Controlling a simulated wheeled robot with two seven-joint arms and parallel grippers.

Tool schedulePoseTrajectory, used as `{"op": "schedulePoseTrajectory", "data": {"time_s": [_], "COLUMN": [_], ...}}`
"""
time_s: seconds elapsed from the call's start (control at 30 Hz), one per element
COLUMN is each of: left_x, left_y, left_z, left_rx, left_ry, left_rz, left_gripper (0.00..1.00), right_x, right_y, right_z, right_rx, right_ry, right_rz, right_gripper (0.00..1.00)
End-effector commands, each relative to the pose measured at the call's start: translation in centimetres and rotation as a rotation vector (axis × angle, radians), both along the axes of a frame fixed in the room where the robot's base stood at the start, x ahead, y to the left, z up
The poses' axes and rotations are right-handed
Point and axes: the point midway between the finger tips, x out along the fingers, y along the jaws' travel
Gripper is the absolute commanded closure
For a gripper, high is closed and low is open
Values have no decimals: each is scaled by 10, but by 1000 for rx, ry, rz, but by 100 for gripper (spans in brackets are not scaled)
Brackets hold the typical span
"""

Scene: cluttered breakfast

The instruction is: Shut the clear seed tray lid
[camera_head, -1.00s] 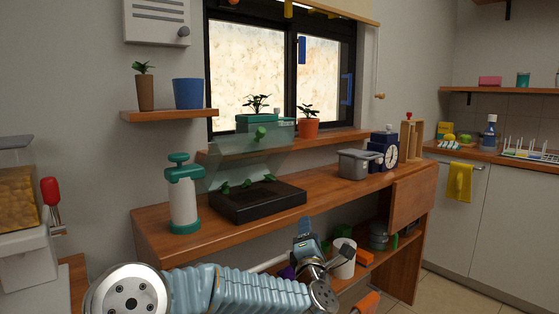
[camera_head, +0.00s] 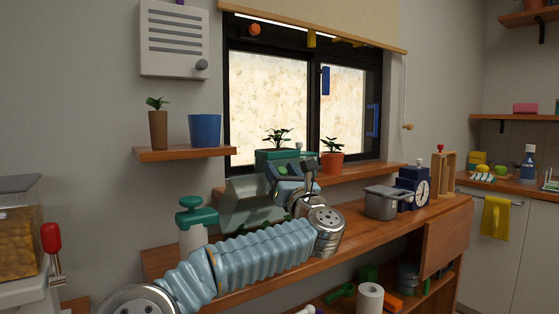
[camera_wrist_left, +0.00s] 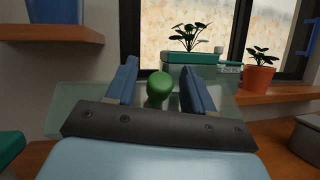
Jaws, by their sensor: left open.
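The clear seed tray lid (camera_head: 240,212) stands raised and tilted behind my left arm; its see-through panel also shows in the left wrist view (camera_wrist_left: 72,104). Its round green knob (camera_wrist_left: 159,86) sits between my left gripper's two blue fingers in that view, with gaps on both sides. My left gripper (camera_head: 288,172) is open, up at the lid. The dark tray base is hidden behind my left arm in the head view. My right gripper is not in view.
A green-topped pump bottle (camera_head: 194,226) stands left of the lid. A grey lidded tub (camera_head: 381,203) and a blue clock (camera_head: 413,188) stand to the right. Potted plants, one in an orange pot (camera_head: 332,162), line the sill behind. A shelf (camera_head: 184,154) juts out at upper left.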

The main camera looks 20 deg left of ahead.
Motion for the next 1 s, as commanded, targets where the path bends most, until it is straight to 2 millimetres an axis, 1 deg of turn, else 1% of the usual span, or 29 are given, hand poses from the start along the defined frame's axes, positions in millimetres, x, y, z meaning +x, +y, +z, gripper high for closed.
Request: {"op": "schedulePoseTrajectory", "data": {"time_s": [0.03, 0.2, 0.47, 0.8, 1.0], "left_x": [4, 11, 11, 11, 11], "left_y": [4, 11, 12, 12, 12], "left_z": [4, 6, 6, 6, 6], "left_rx": [-2, 1, 1, 1, 1], "left_ry": [1, 1, 1, 1, 1], "left_rz": [1, -1, -1, -1, -1], "left_gripper": [47, 47, 47, 99, 100], "right_x": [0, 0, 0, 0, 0], "right_y": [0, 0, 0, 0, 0], "right_z": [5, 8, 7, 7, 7], "right_rx": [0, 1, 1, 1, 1], "right_ry": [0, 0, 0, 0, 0], "right_rz": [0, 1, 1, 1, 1], "right_gripper": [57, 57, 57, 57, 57]}}
